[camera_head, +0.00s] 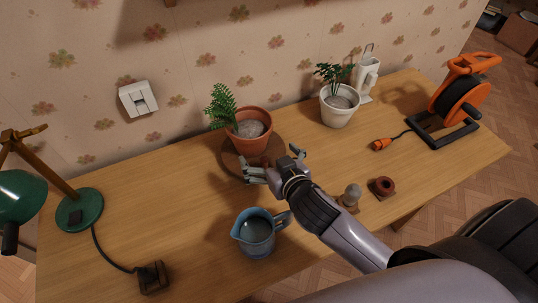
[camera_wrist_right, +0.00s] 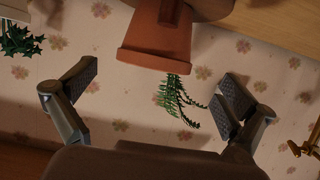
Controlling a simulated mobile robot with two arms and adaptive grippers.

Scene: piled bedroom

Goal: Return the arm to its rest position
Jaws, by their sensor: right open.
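My right arm reaches in from the lower right in the head view. Its gripper (camera_head: 271,162) is open, with its fingers spread over the front of a round brown base (camera_head: 232,158). A terracotta pot (camera_head: 251,139) with a green fern stands upright on that base, just behind the fingers. In the right wrist view the terracotta pot (camera_wrist_right: 157,42) appears upside down beyond the spread fingers of my right gripper (camera_wrist_right: 157,88). Nothing is clearly held between the fingers. My left gripper is not in view.
A blue jug (camera_head: 256,236) stands close below my right gripper. A white pot (camera_head: 339,109), small brown pot (camera_head: 384,186), rounded grey object (camera_head: 352,194), orange cable reel (camera_head: 461,97) and green lamp (camera_head: 78,210) are on the desk (camera_head: 170,205). The wall is behind.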

